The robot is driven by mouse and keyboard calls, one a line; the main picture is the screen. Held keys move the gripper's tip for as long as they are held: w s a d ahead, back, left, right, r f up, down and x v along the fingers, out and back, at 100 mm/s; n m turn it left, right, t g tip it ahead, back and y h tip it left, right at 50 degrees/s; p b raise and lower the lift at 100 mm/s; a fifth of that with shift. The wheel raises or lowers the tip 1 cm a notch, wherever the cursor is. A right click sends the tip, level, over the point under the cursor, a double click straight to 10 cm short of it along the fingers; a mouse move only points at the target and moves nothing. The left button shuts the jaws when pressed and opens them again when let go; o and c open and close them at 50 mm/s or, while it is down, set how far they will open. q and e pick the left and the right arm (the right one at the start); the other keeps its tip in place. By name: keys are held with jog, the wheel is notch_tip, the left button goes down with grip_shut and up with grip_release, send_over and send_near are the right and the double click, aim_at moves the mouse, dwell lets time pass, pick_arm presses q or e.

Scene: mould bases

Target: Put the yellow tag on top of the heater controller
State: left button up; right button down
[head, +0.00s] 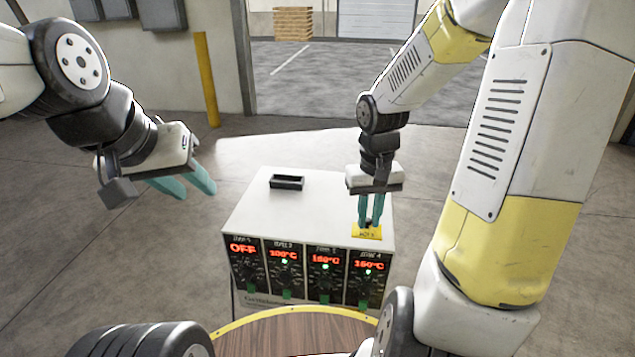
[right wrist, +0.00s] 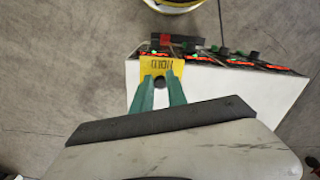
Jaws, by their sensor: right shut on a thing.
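The heater controller (head: 320,215) is a white box with several dials and red displays on its front; the leftmost display reads OFF, the others show temperatures. The yellow tag (head: 367,232) is at the front right of its top, above the rightmost display. My right gripper (head: 370,222) points down and is shut on the tag. In the right wrist view the tag (right wrist: 158,66) shows between the teal fingertips, over the controller's top (right wrist: 215,85) near its front edge. I cannot tell whether the tag touches the top. My left gripper (head: 190,187) is empty, its fingers apart, left of the controller.
A small black tray (head: 287,182) sits at the back of the controller's top. A round wooden surface with a yellow rim (head: 290,310) is in front of the controller. A yellow post (head: 206,80) stands behind at the left. The floor around is clear.

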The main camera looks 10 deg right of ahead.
jog(key=w, duration=0.5)
jog(key=w+a+f, duration=0.1)
jog(key=w, duration=0.9)
jog(key=shift+w+a+f, duration=0.15)
jog(key=shift+a+f, duration=0.15)
jog(key=shift+a, duration=0.1)
jog(key=shift+f, duration=1.65)
jog(key=shift+f, duration=0.15)
jog(key=c, duration=1.3)
grip_release()
